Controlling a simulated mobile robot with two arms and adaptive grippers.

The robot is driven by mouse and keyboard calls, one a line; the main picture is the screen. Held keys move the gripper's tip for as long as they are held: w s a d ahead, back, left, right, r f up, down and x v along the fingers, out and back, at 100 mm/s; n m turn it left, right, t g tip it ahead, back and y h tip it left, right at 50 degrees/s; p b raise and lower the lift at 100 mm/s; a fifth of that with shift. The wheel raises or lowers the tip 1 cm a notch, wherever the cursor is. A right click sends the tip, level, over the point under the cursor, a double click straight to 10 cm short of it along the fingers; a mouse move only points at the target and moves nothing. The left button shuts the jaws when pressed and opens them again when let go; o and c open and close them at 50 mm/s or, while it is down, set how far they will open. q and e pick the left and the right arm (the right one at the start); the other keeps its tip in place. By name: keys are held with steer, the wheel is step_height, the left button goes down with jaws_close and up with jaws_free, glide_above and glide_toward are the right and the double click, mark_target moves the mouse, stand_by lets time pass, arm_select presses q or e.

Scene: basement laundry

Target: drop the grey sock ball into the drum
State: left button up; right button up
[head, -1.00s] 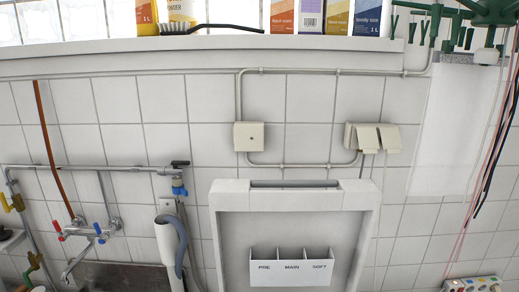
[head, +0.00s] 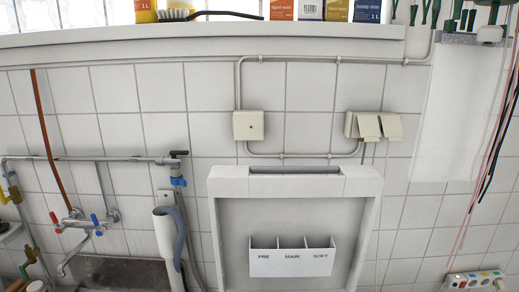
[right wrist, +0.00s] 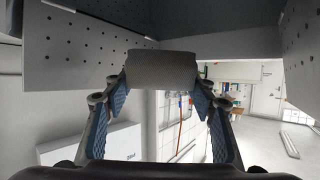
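In the right wrist view, my right gripper (right wrist: 160,84) has its two blue-padded fingers on either side of a grey, ribbed, rounded bundle, the grey sock ball (right wrist: 162,71). The fingers appear closed on its sides. Grey perforated metal panels, which look like parts of the drum (right wrist: 78,48), stand beyond and around the ball at upper left and right. I cannot tell how far the ball is from them. The head view shows neither gripper, nor the sock ball, nor the drum opening. My left gripper is in no view.
In the head view, a raised white lid (head: 222,187) with a PRE/MAIN/SOFT dispenser (head: 292,262) stands against the tiled wall. A tap (head: 88,220) and grey hose (head: 180,240) are at left. A power strip (head: 474,280) is at lower right. Bottles stand on the ledge (head: 200,41).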

steer(key=o, duration=0.5)
steer(key=shift+c, duration=0.2)
steer(key=shift+s+d, duration=0.1)
steer(key=shift+d, duration=0.05)
steer(key=v, duration=1.1)
steer(key=shift+s+d, duration=0.2)
steer(key=shift+s, duration=0.05)
steer(key=shift+r, duration=0.15)
